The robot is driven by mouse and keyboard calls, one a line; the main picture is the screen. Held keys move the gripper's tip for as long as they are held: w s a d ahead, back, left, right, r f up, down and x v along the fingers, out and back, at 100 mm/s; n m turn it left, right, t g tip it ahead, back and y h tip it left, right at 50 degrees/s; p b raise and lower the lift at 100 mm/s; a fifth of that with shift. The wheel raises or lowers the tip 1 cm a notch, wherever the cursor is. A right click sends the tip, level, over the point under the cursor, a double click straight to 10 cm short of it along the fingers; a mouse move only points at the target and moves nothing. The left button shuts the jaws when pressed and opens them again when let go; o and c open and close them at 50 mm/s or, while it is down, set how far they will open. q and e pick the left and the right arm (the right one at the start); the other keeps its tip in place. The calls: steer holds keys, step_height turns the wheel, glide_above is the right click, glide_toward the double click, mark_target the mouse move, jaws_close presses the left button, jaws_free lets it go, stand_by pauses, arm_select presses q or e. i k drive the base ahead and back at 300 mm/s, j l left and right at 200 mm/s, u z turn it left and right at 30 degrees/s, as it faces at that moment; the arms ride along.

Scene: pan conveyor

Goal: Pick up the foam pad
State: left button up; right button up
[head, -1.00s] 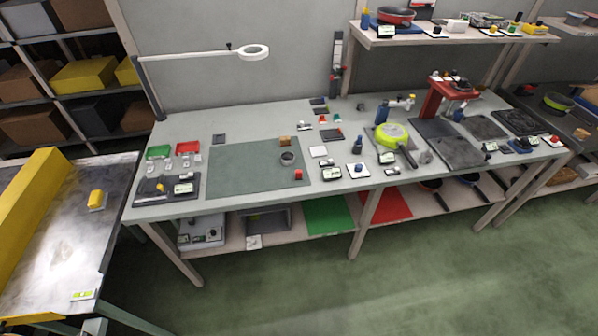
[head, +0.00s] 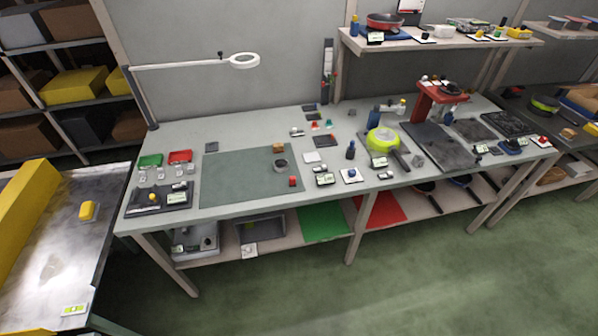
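Neither of my grippers shows in the head view. I cannot tell for certain which item on the workbench (head: 165,135) is the foam pad. Larger dark slabs (head: 445,150) lie at the bench's right part. Nothing is held in view.
A pan with a lime-green inside (head: 382,139) and a red stand (head: 440,98) occupy the bench's right half. A ring lamp (head: 244,61) overhangs the back left. A metal-topped table with a yellow guard (head: 30,205) stands at left. The green floor in front (head: 330,290) is clear.

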mark_target(292, 179)
steer(key=j+z, duration=0.6)
steer(key=z, duration=0.15)
steer(key=j+z, duration=0.35)
steer(key=k+l, duration=0.05)
steer(key=l, duration=0.05)
